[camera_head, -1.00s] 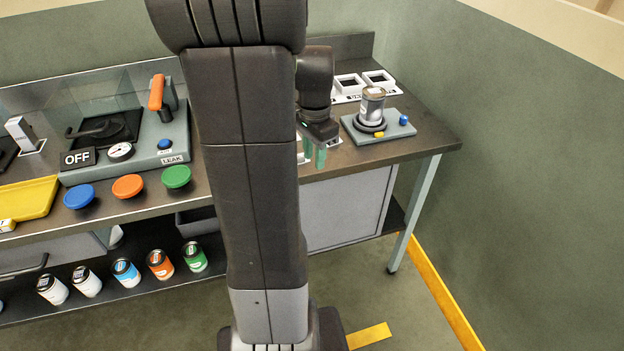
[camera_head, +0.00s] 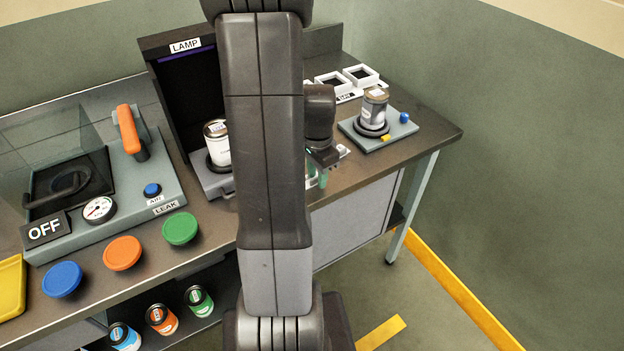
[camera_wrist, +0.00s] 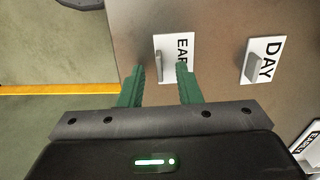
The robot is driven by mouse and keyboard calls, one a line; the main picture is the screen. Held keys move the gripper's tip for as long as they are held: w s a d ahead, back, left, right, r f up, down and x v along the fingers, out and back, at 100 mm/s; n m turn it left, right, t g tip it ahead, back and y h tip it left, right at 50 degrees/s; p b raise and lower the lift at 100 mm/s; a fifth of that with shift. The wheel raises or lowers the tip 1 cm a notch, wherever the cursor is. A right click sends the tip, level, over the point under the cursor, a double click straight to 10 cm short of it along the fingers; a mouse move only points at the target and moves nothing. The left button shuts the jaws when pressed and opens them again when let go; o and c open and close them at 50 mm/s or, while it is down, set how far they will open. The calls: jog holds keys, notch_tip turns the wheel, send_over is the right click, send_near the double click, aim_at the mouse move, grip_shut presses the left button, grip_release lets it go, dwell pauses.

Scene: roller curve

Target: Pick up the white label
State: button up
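A white label (camera_wrist: 187,47) lettered "EAR", its further letters hidden by a green finger, lies on the brown bench top in the wrist view. A pale upright tab (camera_wrist: 158,66) stands at its left side. My gripper (camera_wrist: 160,74) has its two green fingers apart, with the tab between their tips in the picture. Nothing is held. I cannot tell how high the fingertips are above the bench. A second white label (camera_wrist: 263,60) reads "DAY" and has a grey tab. In the head view my gripper (camera_head: 317,178) is at the bench's front edge.
A can (camera_head: 374,108) stands on a grey-blue base with a blue button at the right. White square frames (camera_head: 360,76) lie behind it. The lamp box (camera_head: 185,85) and another can (camera_head: 216,145) are left of my arm.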

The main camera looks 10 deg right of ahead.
jog(key=shift+c, duration=0.2)
grip_shut()
jog(key=shift+r, duration=0.1)
